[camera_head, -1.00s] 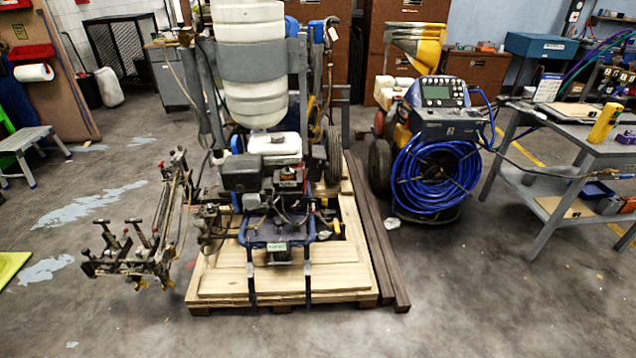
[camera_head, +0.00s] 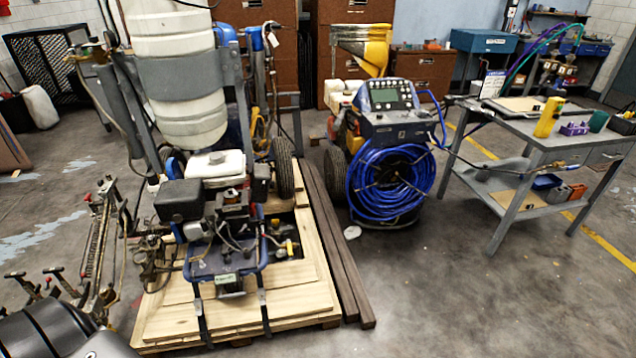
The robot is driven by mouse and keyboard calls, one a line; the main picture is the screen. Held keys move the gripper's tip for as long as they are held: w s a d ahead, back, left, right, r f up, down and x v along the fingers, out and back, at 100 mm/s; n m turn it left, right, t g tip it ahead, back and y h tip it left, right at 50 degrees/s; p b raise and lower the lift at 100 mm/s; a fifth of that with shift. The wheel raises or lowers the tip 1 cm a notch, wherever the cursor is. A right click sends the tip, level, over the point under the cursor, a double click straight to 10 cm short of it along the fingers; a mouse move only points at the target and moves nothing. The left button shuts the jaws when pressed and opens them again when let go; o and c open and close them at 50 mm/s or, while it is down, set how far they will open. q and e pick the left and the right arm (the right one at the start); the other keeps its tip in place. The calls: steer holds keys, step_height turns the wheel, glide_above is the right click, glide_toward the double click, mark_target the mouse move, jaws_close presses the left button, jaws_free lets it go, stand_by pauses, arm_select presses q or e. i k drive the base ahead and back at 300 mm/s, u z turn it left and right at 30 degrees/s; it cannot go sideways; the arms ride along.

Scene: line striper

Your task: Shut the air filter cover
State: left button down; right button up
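The line striper (camera_head: 222,262) stands on a wooden pallet left of the middle, with its small engine facing me. A black box-shaped housing (camera_head: 180,201) on the engine's left side looks like the air filter cover. I cannot tell at this size whether it is open or shut. The engine's white tank (camera_head: 215,165) sits beside and behind it. A dark rounded part of my own arm shows at the bottom left corner, apart from the engine. Neither gripper is in view.
The wooden pallet (camera_head: 170,326) and dark beams (camera_head: 335,250) edge the striper. A metal spray-arm frame (camera_head: 95,255) stands to its left. A second machine with a blue hose coil (camera_head: 390,183) and a grey workbench (camera_head: 540,135) stand right. The front right floor is clear.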

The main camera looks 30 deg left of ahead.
mark_target(260, 184)
steer(key=z, duration=0.3)
steer(key=i, duration=0.9)
steer(key=u, duration=0.6)
steer(key=i, duration=0.55)
steer(key=u, duration=0.4)
